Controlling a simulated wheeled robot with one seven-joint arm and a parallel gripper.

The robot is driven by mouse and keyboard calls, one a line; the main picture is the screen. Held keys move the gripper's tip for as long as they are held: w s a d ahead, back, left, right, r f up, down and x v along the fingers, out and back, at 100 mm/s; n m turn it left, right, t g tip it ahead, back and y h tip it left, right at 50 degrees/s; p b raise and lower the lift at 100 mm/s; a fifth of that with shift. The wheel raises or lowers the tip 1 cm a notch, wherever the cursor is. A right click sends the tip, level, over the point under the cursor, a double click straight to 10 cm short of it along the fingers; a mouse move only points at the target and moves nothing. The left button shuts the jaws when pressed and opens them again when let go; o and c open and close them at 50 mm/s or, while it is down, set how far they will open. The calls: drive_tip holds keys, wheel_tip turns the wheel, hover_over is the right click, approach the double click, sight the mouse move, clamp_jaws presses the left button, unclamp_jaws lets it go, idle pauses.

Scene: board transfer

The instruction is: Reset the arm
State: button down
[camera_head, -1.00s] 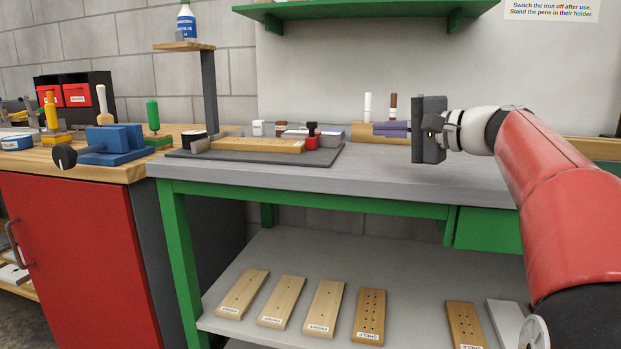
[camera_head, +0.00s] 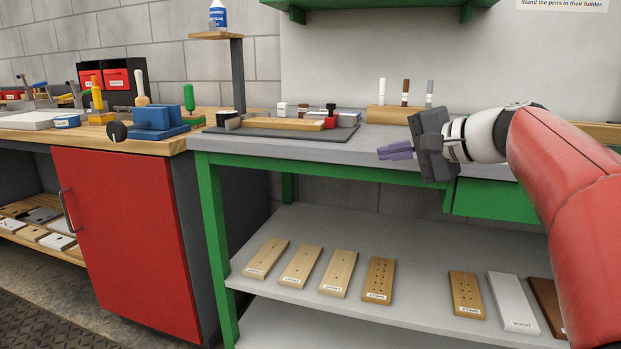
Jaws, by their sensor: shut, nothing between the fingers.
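My gripper (camera_head: 388,151) is at the right of the head view, at the end of my red and white arm. It points left, with its purple fingers together and nothing between them. It shows in front of the grey-topped green bench (camera_head: 400,137), apart from the boards. A wooden board (camera_head: 284,124) lies on a dark mat (camera_head: 262,132) on the bench top.
Several labelled boards lie on the lower shelf (camera_head: 420,279), among them a white one (camera_head: 511,303). A pen holder (camera_head: 388,115) with three pens stands at the bench's back. A red cabinet (camera_head: 127,240) with a blue vise (camera_head: 155,122) on top stands left. Floor shows at lower left.

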drive_tip(key=s+d+f+n+g+h+p, duration=0.1)
drive_tip(key=s+f+n+g+h, duration=0.3)
drive_tip(key=s+f, duration=2.1)
drive_tip(key=s+n+h+p, duration=0.1)
drive_tip(key=n+h, duration=0.3)
drive_tip(key=h, duration=0.1)
drive_tip(key=shift+s+f+g+h, duration=0.3)
drive_tip(key=shift+s+f+h, duration=0.05)
drive_tip(key=shift+s+h, duration=0.05)
